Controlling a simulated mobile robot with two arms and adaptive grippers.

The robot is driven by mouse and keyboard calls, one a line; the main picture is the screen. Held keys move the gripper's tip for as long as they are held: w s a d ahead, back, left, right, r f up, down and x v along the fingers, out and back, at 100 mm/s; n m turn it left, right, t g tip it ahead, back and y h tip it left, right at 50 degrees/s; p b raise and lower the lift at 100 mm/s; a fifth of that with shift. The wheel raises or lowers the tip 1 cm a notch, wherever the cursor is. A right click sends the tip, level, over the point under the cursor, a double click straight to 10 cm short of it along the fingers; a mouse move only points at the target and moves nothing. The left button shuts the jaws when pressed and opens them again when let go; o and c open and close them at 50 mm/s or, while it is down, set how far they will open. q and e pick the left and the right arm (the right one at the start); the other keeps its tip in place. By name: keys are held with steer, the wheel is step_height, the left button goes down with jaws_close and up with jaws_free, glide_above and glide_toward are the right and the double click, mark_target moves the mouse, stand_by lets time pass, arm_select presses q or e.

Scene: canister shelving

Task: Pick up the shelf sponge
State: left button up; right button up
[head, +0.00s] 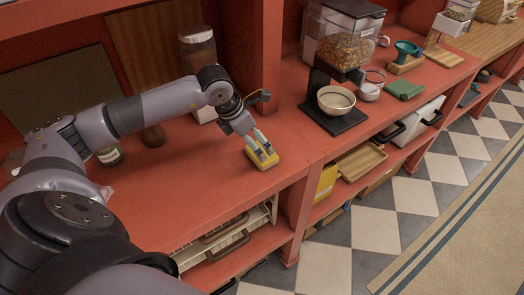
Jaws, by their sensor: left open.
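The sponge (262,159) is a small yellow block on the red shelf top, near its front edge, left of the black dispenser. My left gripper (259,147) points down at the sponge, with its two light fingertips over or against the block. The fingers look spread apart. I cannot tell whether they touch the sponge, and they hide part of its top. My right gripper is not in the view.
A dispenser (345,50) with brown contents stands right of the sponge, with a bowl (335,99) on its black base. A red upright post (259,60) rises behind my gripper. A green item (404,89) lies farther right. Lower shelves hold a wooden tray (361,161).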

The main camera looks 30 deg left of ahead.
mark_target(272, 160)
arm_select(q)
steer(key=shift+d+f, duration=0.1)
steer(key=shift+f, duration=0.05)
steer(key=p+x, duration=0.1)
steer(key=x, duration=0.2)
steer(key=p+x, duration=0.1)
steer(key=shift+d+f+p, duration=0.2)
steer(key=shift+d+p, duration=0.1)
steer(key=shift+f, duration=0.3)
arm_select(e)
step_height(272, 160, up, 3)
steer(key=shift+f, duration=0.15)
arm_select(q)
steer(key=shift+c, duration=0.4)
steer(key=c, duration=0.9)
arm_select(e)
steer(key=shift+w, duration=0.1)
arm_select(q)
steer(key=shift+r, duration=0.1)
